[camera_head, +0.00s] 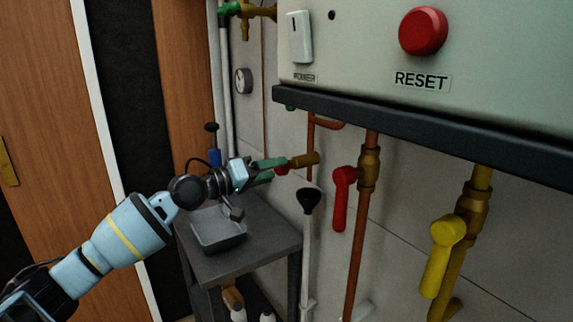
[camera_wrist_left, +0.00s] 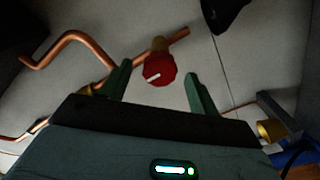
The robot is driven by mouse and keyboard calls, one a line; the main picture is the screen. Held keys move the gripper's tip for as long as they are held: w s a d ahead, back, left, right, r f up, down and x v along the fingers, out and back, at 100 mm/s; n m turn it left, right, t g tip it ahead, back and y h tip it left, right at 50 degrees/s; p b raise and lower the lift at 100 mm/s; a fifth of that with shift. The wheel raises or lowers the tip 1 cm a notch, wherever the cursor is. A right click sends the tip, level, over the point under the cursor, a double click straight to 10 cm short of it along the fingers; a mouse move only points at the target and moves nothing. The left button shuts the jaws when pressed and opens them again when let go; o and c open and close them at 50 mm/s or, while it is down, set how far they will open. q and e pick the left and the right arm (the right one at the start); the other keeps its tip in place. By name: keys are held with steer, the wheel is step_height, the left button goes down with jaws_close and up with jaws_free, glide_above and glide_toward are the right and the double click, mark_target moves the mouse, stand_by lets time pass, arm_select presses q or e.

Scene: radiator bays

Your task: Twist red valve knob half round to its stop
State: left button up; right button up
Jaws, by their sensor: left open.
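The red valve knob (camera_wrist_left: 160,71) is a small round knob with a white mark, on a brass and copper pipe. In the wrist view it shows between the two green fingers of my left gripper (camera_wrist_left: 158,76), with a gap on each side. The white mark points left and slightly down. In the head view my left gripper (camera_head: 272,170) is at the brass fitting (camera_head: 304,160) under the boiler, and only a bit of the red knob (camera_head: 282,169) shows beside the fingers. The left gripper is open. I cannot tell how deep the knob sits between the fingers. My right gripper is not in view.
A red lever handle (camera_head: 342,195) and a yellow lever handle (camera_head: 441,262) hang on pipes to the right. The boiler panel with the red RESET button (camera_head: 423,31) overhangs above. A grey tray (camera_head: 218,236) sits on a dark table (camera_head: 262,252) below. A black-topped plunger (camera_head: 309,200) stands close by.

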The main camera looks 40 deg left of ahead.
mark_target(277, 169)
arm_select(q)
steer(key=x, duration=0.3)
steer(key=shift+w+r, duration=0.15)
steer(key=shift+w, duration=0.05)
steer(key=shift+p+x, duration=0.3)
steer(key=shift+x, duration=0.55)
steer(key=c, duration=1)
steer(key=shift+o, duration=0.2)
